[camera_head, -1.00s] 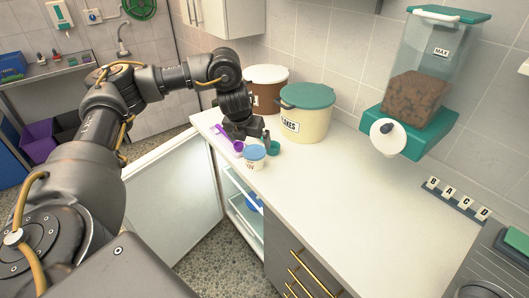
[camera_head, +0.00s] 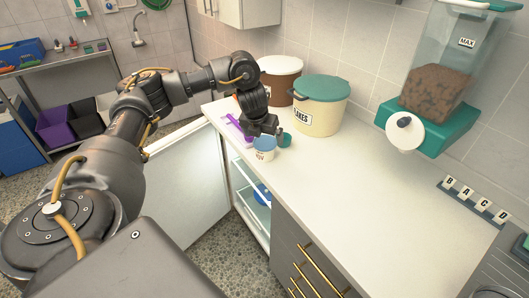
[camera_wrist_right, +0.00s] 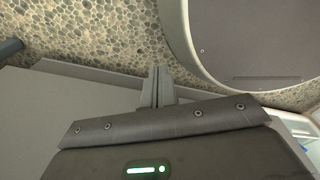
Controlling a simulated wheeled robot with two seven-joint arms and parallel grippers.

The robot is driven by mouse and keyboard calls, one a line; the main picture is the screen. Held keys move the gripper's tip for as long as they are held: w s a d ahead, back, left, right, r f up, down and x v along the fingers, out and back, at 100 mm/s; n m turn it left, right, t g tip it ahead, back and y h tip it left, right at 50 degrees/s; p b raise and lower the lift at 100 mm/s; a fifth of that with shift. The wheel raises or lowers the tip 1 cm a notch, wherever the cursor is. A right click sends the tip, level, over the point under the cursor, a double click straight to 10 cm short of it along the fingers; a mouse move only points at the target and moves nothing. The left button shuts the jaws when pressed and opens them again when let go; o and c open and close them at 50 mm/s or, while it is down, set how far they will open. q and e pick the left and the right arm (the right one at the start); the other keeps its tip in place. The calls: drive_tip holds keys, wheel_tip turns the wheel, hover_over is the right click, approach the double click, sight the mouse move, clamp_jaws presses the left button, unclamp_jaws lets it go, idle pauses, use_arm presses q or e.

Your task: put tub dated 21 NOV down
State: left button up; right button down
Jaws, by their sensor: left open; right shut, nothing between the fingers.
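A small white tub (camera_head: 262,155) with a blue lid stands upright on the white counter (camera_head: 350,190), near its front edge. Its label ends in what looks like NOV; the day number is too small to read. My left gripper (camera_head: 266,133) is open, low over the counter at the tub's back side. I cannot tell whether its fingers touch the tub. My right gripper (camera_wrist_right: 157,88) shows in the right wrist view, shut and empty, above the speckled floor and grey surfaces.
A small teal cup (camera_head: 284,140) and a purple scoop (camera_head: 236,124) lie close to the tub. A cream FLAKES bucket (camera_head: 318,115) and a brown bucket (camera_head: 283,78) stand behind. The fridge door (camera_head: 185,185) hangs open below. The counter's right stretch is clear.

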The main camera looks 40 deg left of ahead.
sight(265, 141)
use_arm(q)
drive_tip(key=b+x, duration=0.1)
drive_tip(key=x, duration=0.3)
drive_tip(key=shift+w+a+f, duration=0.1)
drive_tip(key=shift+w+f, duration=0.1)
drive_tip(key=shift+f, duration=0.15)
drive_tip(key=shift+r, duration=0.15)
use_arm(e)
drive_tip(key=shift+s+f, duration=0.75)
drive_tip(key=shift+s, duration=0.25)
use_arm(q)
drive_tip(key=c, duration=1.3)
use_arm(e)
drive_tip(key=shift+w+d, duration=0.15)
drive_tip(key=shift+w, duration=0.15)
use_arm(q)
drive_tip(key=shift+o, duration=0.2)
drive_tip(key=shift+r, duration=0.55)
wheel_tip(265, 141, up, 3)
drive_tip(key=shift+f+p, duration=0.1)
drive_tip(key=shift+p, duration=0.4)
drive_tip(key=s+d+r+p, duration=0.2)
drive_tip(key=s+d+r, duration=0.1)
drive_tip(key=s, duration=0.3)
drive_tip(key=s+d+r+p, duration=0.2)
drive_tip(key=s+d+r, duration=0.2)
drive_tip(key=s+r, duration=0.2)
use_arm(e)
wheel_tip(265, 141, up, 5)
